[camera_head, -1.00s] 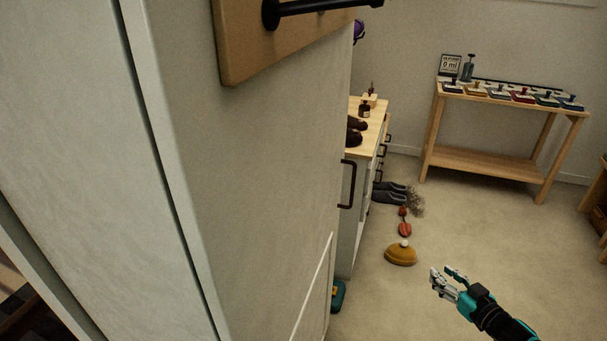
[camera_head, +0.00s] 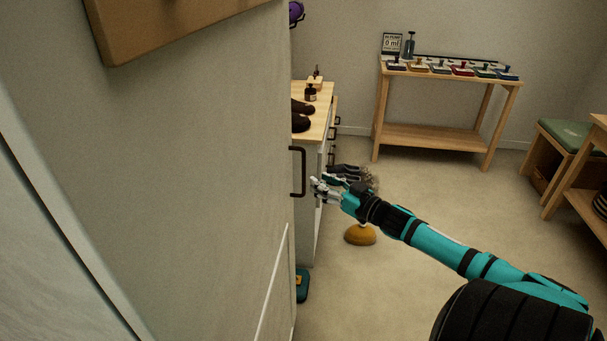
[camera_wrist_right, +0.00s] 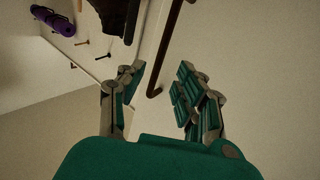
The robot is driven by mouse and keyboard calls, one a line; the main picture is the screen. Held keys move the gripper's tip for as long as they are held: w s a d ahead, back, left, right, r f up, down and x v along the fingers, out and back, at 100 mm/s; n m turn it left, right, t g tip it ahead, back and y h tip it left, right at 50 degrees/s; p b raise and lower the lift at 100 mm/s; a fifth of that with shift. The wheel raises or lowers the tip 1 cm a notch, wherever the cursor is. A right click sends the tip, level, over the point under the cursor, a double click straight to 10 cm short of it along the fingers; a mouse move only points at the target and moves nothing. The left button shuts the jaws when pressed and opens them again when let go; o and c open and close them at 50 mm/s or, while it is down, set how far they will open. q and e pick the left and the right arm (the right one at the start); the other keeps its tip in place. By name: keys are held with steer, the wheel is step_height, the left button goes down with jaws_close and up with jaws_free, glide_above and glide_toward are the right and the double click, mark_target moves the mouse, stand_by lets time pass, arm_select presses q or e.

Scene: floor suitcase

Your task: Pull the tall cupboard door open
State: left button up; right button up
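The tall cupboard (camera_head: 200,150) fills the left of the head view as a large pale side face. Its front is seen almost edge-on, so the door face is mostly hidden and looks closed. A dark upright bar handle (camera_head: 303,172) stands out from the front edge. My right gripper (camera_head: 314,187) is just right of the handle's lower part, with a small gap showing. In the right wrist view its fingers (camera_wrist_right: 160,88) are spread apart, and the handle (camera_wrist_right: 170,40) lies between them in the picture, seemingly beyond the tips. My left gripper is out of view.
A low cabinet (camera_head: 316,120) with dark shoes on top stands beyond the cupboard. A yellow-brown domed object (camera_head: 360,235) and a teal item (camera_head: 302,285) are on the floor. A wooden rack (camera_head: 430,135) stands at the back wall.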

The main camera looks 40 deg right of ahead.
mark_target(305, 173)
steer(key=w, duration=0.7)
steer(key=shift+w+a, duration=0.15)
steer(key=shift+a, duration=0.15)
jaws_close()
